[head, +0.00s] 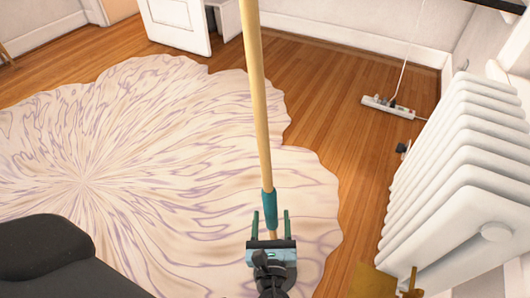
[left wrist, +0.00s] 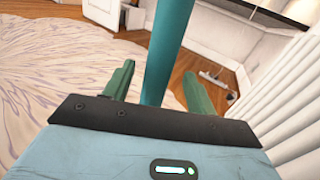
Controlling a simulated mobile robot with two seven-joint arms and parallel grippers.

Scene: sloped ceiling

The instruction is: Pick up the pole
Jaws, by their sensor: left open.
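The pole (head: 258,95) is a long pale wooden shaft with a teal sleeve near its lower end. In the head view it runs from the top edge down to my left gripper (head: 271,214). My left gripper is open, with one green finger on each side of the pole's lower part. In the left wrist view the pole's teal part (left wrist: 168,45) rises between the two spread fingers, with gaps beside it. The pole's lowest end is hidden by the gripper. My right gripper is not in view.
A white ribbed radiator (head: 455,165) stands close on the right. A white power strip (head: 388,107) with a cord lies on the wooden floor (head: 325,90) near the back wall. A wavy-edged cream and purple rug (head: 130,150) covers the left and middle floor. A white door (head: 178,22) stands at the back.

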